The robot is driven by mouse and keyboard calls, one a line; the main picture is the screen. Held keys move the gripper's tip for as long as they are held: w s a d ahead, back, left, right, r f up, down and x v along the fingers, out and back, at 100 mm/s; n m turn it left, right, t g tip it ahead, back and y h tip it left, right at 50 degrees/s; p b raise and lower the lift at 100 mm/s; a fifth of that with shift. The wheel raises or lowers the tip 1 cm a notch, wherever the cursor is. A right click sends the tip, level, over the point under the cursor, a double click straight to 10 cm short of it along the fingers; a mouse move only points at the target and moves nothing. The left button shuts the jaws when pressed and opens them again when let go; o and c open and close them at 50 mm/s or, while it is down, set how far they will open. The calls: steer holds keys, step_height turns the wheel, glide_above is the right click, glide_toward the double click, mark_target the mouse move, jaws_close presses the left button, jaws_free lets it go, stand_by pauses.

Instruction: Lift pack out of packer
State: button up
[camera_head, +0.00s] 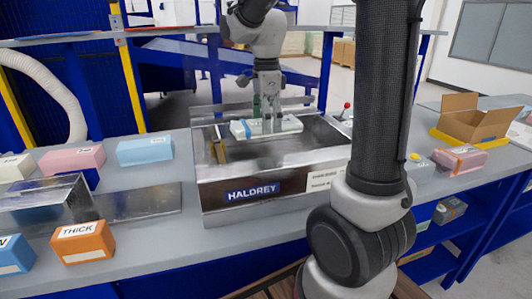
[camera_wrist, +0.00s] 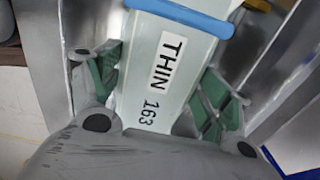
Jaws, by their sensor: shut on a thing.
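The pack (camera_head: 288,124) is a pale green-white block labelled "THIN 163" in the wrist view (camera_wrist: 152,112), with a blue band (camera_wrist: 185,15) across it. My gripper (camera_head: 267,119) comes down over it from above. In the wrist view, my gripper (camera_wrist: 160,92) has its green-padded fingers on either side of the pack and is shut on it. The packer (camera_head: 275,172) is an open-topped metal box marked "HALDREY". The pack is level, at or near the packer's rim toward its back wall; I cannot tell its exact height above the floor.
On the bench left of the packer are an orange "THICK" block (camera_head: 83,243), a pink block (camera_head: 72,160), a light blue block (camera_head: 145,151) and a metal tray. Right are a pink pack (camera_head: 460,159) and an open cardboard box (camera_head: 470,122). A yellowish piece (camera_head: 218,150) stands inside the packer's left side.

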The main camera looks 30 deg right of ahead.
steer(key=shift+r, duration=0.1)
steer(key=shift+r, duration=2.4)
